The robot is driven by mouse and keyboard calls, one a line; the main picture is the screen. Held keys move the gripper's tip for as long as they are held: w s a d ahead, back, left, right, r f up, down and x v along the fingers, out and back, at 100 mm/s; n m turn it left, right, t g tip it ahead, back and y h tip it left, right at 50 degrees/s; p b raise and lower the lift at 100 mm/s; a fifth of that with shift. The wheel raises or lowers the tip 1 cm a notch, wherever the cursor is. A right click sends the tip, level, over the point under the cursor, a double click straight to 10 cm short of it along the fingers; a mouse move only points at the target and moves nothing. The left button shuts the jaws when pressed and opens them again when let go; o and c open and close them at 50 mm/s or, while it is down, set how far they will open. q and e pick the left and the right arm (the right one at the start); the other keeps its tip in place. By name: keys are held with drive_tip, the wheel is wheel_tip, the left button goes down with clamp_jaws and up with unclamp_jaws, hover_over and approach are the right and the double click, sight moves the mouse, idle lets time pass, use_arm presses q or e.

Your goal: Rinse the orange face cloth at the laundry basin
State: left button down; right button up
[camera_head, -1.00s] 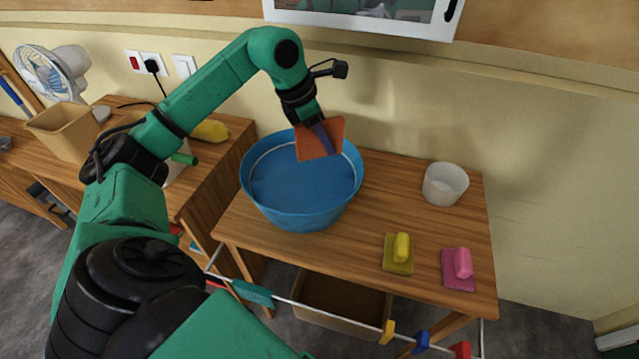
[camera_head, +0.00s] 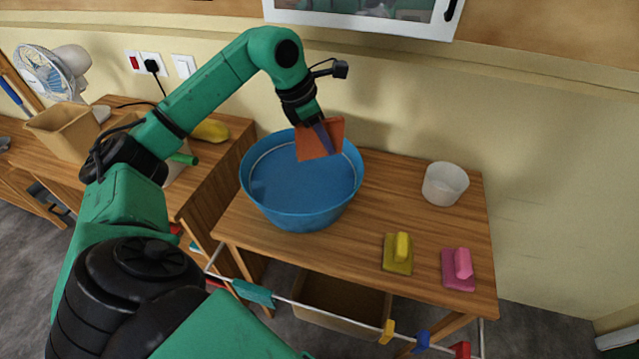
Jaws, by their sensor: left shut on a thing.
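The orange face cloth (camera_head: 332,136) hangs from my left gripper (camera_head: 326,140), which is shut on it. The cloth is held at the back right rim of the blue laundry basin (camera_head: 275,211), over its inside. Whether the cloth touches the basin or anything in it I cannot tell. The basin stands on the wooden table and has a pale line around its inner wall. My right gripper is not in view.
On the table (camera_head: 340,236) stand a white tub (camera_head: 444,186), a yellow block on a pad (camera_head: 399,254) and a pink block on a pad (camera_head: 460,268). A rail with coloured pegs (camera_head: 388,331) runs along the front. A fan (camera_head: 48,72) stands at the far left.

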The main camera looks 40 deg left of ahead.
sight(325, 124)
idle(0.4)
use_arm(q)
wheel_tip(325, 124, up, 4)
drive_tip(key=p, duration=0.4)
drive_tip(key=shift+r, duration=0.2)
drive_tip(key=shift+f, duration=0.15)
